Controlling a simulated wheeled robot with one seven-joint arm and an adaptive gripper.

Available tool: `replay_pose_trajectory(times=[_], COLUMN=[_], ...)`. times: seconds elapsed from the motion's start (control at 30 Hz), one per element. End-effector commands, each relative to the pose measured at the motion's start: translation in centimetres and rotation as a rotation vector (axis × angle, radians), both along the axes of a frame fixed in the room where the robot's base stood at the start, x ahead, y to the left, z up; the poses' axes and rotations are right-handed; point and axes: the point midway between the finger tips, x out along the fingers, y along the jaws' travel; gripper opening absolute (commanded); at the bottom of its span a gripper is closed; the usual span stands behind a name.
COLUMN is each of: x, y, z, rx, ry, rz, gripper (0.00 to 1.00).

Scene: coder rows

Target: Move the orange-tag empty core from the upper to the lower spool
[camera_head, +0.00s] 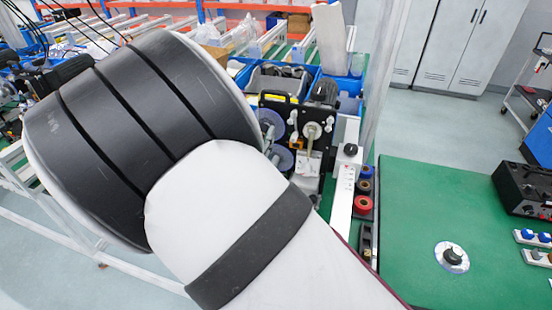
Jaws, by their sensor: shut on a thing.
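The coder machine (290,110) has a black upright panel and stands behind my arm near the middle of the head view. A pale round hub (312,131) sits high on its front. A grey-purple disc (271,123) and a lower grey-purple disc (280,157) show at its left, partly covered by my arm. I cannot make out an orange-tag empty core, nor tell which part is the upper or the lower spool. My large black and white arm fills the left and centre. My gripper is not visible.
A green table (430,200) at the right holds a round knob unit (452,257) and a black box (525,188). Red and blue rolls (363,205) stand beside the machine. Blue bins and conveyors lie behind. Grey cabinets (455,45) stand at the back right.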

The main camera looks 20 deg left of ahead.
Motion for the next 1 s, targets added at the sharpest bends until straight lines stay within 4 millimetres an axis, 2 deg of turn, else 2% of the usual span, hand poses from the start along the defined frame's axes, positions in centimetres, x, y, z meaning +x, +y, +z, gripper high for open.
replay_pose_trajectory(times=[1.0], x=[-3.3], y=[-0.1], z=[0.0], rx=[-0.001], ry=[0.001], rz=[0.001], gripper=[0.07])
